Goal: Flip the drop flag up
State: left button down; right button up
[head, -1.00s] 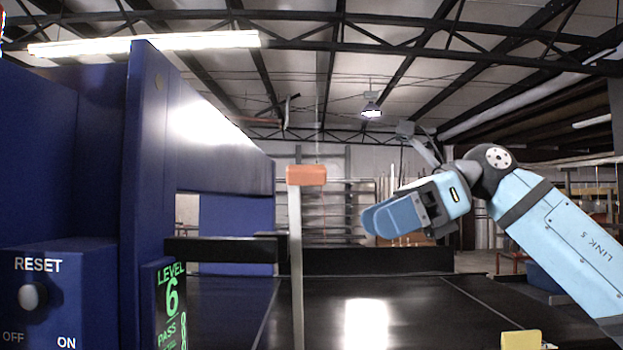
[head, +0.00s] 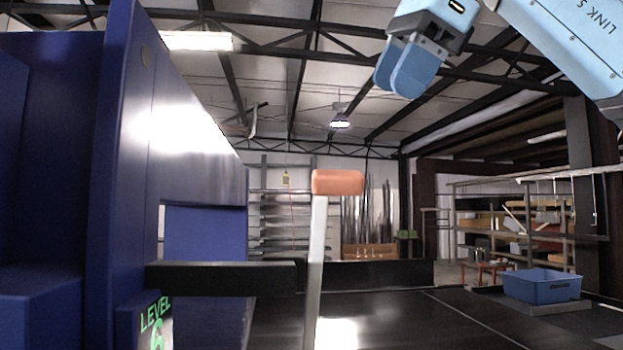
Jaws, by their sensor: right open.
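An orange block (head: 338,182) sits on top of a thin grey upright bar (head: 316,270) in the middle of the head view. The bar and block look like the drop flag, and the bar stands nearly vertical. Its lower end is out of the picture. My right gripper (head: 402,82) is high at the upper right, above and to the right of the orange block in the picture. Its light blue fingers point down, apart from the block, and hold nothing. My left gripper is not in view.
The blue detector housing (head: 110,160) fills the left side, with a green LEVEL display (head: 157,325) low on it. A black rail (head: 225,278) runs beside the bar. The dark conveyor (head: 400,320) is bare in front. A blue bin (head: 542,286) stands at the right.

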send_near(346, 173)
jog(key=f, duration=0.2)
jog(key=x, duration=0.2)
jog(key=p+x, duration=0.1)
jog(key=x, duration=0.1)
jog(key=a+p+x, duration=0.1)
jog(key=x, duration=0.2)
jog(key=shift+w+r, duration=0.3)
jog(key=shift+w, duration=0.1)
jog(key=shift+x, duration=0.8)
grip_shut()
jog(key=shift+d, duration=0.1)
